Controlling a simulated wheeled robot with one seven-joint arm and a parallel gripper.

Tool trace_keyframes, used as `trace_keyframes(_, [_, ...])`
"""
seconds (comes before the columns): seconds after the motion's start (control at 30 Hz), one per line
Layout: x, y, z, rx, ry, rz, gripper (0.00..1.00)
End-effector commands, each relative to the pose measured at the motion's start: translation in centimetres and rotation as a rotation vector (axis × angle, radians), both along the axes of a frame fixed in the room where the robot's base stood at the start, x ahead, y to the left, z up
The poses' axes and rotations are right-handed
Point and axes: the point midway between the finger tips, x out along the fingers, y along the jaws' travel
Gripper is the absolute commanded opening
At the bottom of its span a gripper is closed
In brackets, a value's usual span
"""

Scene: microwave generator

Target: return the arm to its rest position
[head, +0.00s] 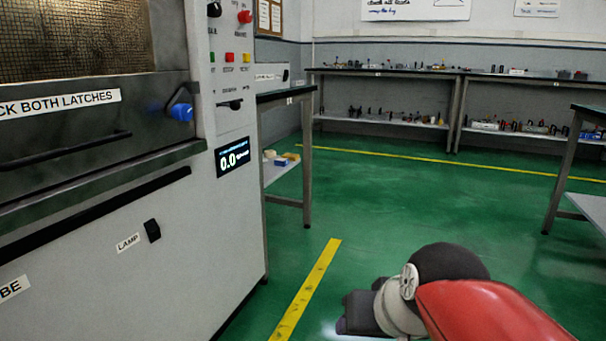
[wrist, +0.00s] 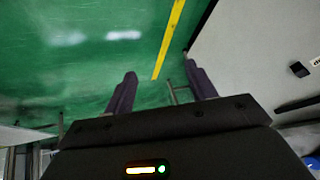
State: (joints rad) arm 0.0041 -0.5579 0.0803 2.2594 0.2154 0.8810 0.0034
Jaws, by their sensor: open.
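My arm shows at the lower right of the head view, with a red link, a dark rounded joint and a pale wrist. My gripper (wrist: 160,84) is open in the wrist view, its two dark fingers wide apart. In the head view the gripper's fingertips cannot be made out clearly. The arm is over open floor, to the right of the grey machine (head: 190,245) and apart from it.
The machine has a blue latch knob (head: 181,112) and a lit display (head: 233,157). A yellow floor line (head: 308,287) runs beside it. A bench (head: 305,150) stands behind the machine, shelves (head: 390,119) line the back wall, and another table (head: 566,165) is at right. The middle floor is clear.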

Motion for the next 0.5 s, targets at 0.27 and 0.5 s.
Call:
trace_keyframes(0.27, [-7.7, -6.2, -6.4, -0.182, 0.063, -0.028, 0.56])
trace_keyframes(0.5, [-7.2, -6.0, 0.5, -0.176, 0.062, -0.027, 0.56])
